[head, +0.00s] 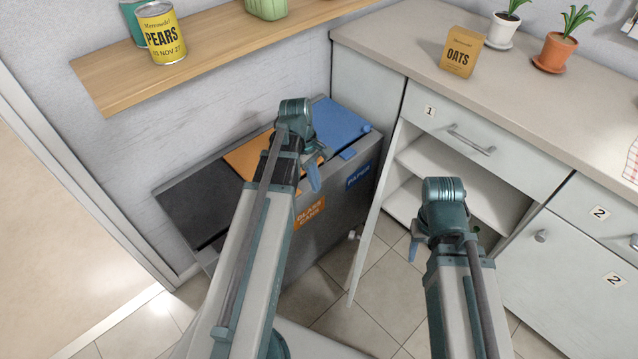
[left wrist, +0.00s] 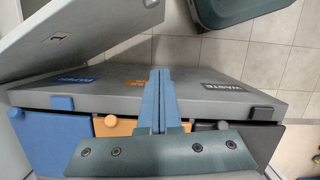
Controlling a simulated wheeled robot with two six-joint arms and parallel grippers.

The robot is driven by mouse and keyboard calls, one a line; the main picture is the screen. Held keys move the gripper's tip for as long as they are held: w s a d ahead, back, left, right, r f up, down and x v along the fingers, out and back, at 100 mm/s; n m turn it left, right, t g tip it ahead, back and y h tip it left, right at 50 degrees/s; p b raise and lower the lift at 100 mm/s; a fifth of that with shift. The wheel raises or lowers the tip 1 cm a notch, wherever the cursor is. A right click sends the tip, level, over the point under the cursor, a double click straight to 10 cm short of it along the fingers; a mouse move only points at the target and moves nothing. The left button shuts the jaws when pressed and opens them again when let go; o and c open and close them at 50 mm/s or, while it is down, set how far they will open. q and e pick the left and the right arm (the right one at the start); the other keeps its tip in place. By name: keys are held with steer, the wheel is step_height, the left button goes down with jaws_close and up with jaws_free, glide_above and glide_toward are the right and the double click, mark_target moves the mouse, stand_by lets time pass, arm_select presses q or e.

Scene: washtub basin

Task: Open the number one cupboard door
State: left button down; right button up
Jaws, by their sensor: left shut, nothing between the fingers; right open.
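The number one cupboard door (head: 373,232) stands swung wide open on its left side, seen nearly edge-on in the head view. Its front shows in the left wrist view (left wrist: 75,38) at the upper left, with a small label on it. The cupboard's white shelves (head: 450,180) are exposed below the drawer labelled 1 (head: 490,140). My left gripper (head: 314,178) is shut and empty, above the recycling bin and left of the door, apart from it. Its closed fingers also show in the left wrist view (left wrist: 160,100). My right gripper (head: 415,245) is open in front of the cupboard opening; its fingers are mostly hidden.
The grey recycling bin (head: 190,205) with black, orange and blue lids stands by the wall, left of the door. The number two drawer (head: 600,214) and door are shut at the right. An oats box (head: 461,52) and potted plants stand on the counter. A shelf (head: 190,55) juts from the wall.

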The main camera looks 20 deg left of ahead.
arm_select(q)
steer(key=p+v, duration=0.2)
steer(key=v, duration=0.1)
steer(key=shift+s+r, duration=0.1)
steer(key=shift+r, duration=0.05)
arm_select(e)
step_height(320, 180, up, 3)
steer(key=shift+r, duration=0.1)
